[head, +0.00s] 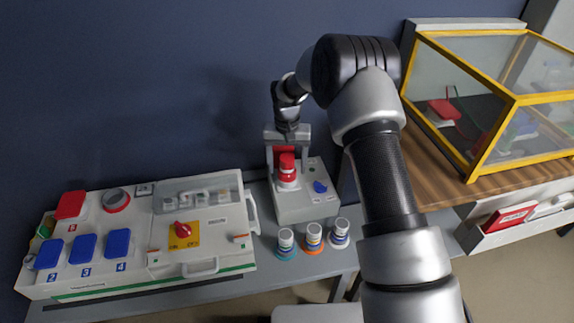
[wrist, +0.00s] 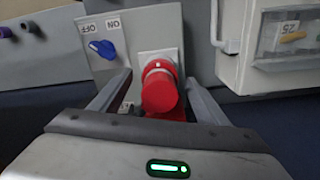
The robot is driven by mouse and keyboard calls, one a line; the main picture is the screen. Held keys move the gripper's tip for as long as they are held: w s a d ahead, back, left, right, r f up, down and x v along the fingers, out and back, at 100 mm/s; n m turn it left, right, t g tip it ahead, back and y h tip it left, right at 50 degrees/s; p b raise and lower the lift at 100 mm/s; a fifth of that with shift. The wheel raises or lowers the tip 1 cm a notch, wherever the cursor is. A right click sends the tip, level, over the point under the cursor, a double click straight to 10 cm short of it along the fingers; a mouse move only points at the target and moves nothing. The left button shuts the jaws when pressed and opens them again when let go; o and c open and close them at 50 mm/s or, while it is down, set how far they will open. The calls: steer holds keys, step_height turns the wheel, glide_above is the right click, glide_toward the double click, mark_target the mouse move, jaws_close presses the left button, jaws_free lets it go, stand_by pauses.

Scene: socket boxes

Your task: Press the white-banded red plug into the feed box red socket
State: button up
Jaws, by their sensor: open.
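A red plug (head: 287,164) stands on the top of a small grey box (head: 305,207) with a blue knob, at the middle of the head view. A pale part shows around its lower end. In the wrist view the red plug (wrist: 160,92) sits at a white square socket mount (wrist: 158,59). My gripper (head: 287,146) is above the plug, pointing down. In the wrist view my gripper (wrist: 158,80) is open, one finger on each side of the plug, with gaps visible.
A wide panel box (head: 205,268) with blue and red lids stands left. A yellow-framed case (head: 492,135) on a wooden top is at right.

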step_height(320, 180, up, 24)
steer(key=p, duration=0.9)
stand_by(0.8)
